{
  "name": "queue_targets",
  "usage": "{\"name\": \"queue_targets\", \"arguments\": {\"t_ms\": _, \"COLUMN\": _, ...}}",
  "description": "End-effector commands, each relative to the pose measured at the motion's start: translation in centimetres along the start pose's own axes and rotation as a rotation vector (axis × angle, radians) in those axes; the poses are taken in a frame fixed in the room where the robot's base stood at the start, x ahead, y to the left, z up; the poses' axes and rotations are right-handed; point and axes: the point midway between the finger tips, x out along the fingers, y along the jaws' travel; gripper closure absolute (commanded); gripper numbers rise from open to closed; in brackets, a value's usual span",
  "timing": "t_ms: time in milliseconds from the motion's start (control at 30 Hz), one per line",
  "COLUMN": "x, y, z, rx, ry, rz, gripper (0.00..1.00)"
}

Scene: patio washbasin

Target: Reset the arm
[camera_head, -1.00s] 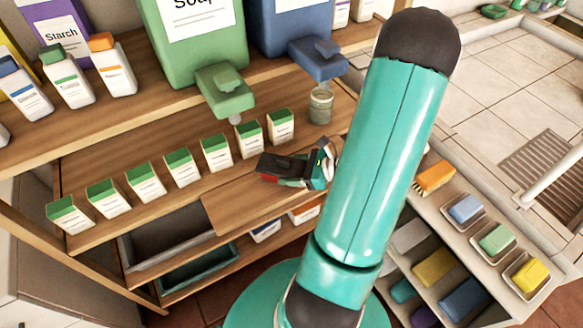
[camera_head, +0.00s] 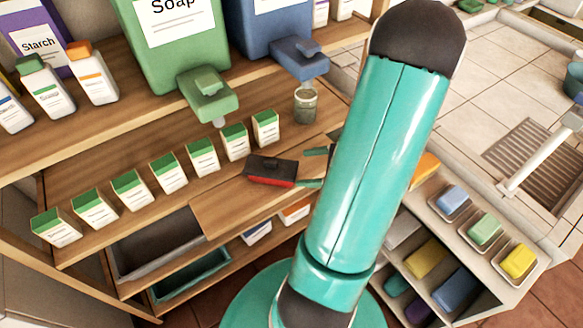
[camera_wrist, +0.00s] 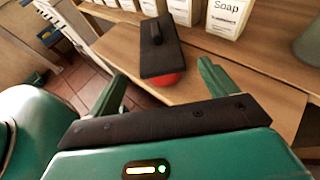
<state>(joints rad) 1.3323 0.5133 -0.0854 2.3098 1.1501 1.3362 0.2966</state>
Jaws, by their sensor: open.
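My gripper (camera_head: 312,167) is mostly hidden behind my own arm in the head view; only its green fingertips show. In the wrist view my gripper (camera_wrist: 163,85) has its two fingers wide apart with nothing between them. A black-topped, red-bottomed block with a handle, perhaps a brush (camera_head: 271,170), lies on the wooden board (camera_head: 228,211) just left of the fingertips. In the wrist view the block (camera_wrist: 161,58) lies ahead of the fingers, apart from them.
Several small green-topped boxes (camera_head: 168,172) stand in a row behind the board. A glass jar (camera_head: 305,106) stands under the blue dispenser (camera_head: 299,62), beside the green dispenser (camera_head: 207,97). Soap dishes (camera_head: 484,232) line the right shelf. Grey and teal bins sit below.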

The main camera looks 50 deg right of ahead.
Motion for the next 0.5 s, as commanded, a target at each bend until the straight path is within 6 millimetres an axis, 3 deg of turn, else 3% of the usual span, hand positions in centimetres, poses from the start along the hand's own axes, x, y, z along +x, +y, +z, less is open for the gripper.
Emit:
{"name": "queue_targets", "arguments": {"t_ms": 200, "x": -2.4, "y": 0.0, "z": 0.0, "rx": 0.0, "ry": 0.001, "rz": -0.001, "gripper": 0.15}}
{"name": "queue_targets", "arguments": {"t_ms": 500, "x": -2.6, "y": 0.0, "z": 0.0, "rx": 0.0, "ry": 0.0, "rz": 0.001, "gripper": 0.15}}
